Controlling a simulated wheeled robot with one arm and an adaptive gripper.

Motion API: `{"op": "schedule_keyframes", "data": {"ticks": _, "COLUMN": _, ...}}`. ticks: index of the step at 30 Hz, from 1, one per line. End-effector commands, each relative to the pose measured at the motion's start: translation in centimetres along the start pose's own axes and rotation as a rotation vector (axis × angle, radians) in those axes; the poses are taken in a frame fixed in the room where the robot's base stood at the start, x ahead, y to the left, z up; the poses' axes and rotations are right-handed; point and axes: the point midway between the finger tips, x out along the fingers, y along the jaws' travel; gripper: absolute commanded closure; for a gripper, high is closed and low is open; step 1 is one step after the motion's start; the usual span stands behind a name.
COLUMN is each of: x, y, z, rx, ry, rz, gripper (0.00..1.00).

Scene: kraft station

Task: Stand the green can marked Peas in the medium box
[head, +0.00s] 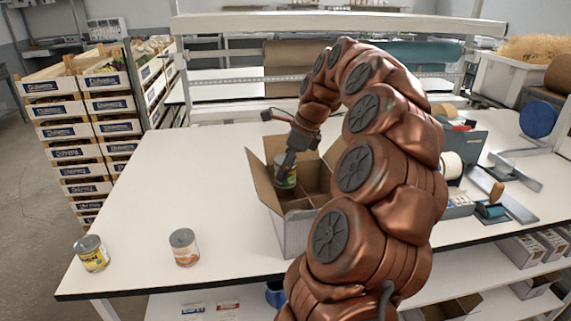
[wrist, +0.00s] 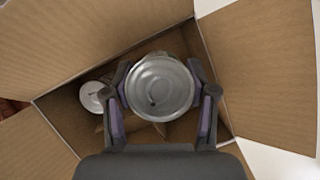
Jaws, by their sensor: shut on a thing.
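My gripper (head: 287,163) is shut on a can (head: 285,177) with a grey metal lid and a greenish label; its wording is too small to read. In the wrist view the can's round lid (wrist: 160,88) sits between both fingers. The can is roughly upright in the opening of a cardboard box (head: 296,234) with raised flaps and inner dividers. Whether its base touches the box floor is hidden. A second can (wrist: 95,97) shows its lid lower inside the box, left of the held can in the wrist view.
A yellow-labelled can (head: 91,254) and an orange-labelled can (head: 184,248) stand on the white table (head: 150,205) at the left front. Tape and tools crowd the right. Stacked crates (head: 105,120) stand beyond the table's left edge. The table left of the box is mostly clear.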

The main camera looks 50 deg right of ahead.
Motion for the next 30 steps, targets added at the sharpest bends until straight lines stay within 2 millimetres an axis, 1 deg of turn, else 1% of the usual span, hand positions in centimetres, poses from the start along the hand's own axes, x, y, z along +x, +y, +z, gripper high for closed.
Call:
{"op": "schedule_keyframes", "data": {"ticks": 3, "x": 0.9, "y": 0.0, "z": -0.4, "rx": 0.000, "ry": 0.000, "rz": 0.002, "gripper": 0.83}}
{"op": "schedule_keyframes", "data": {"ticks": 30, "x": 6.2, "y": 0.0, "z": -2.6, "rx": 0.000, "ry": 0.001, "rz": 0.001, "gripper": 0.83}}
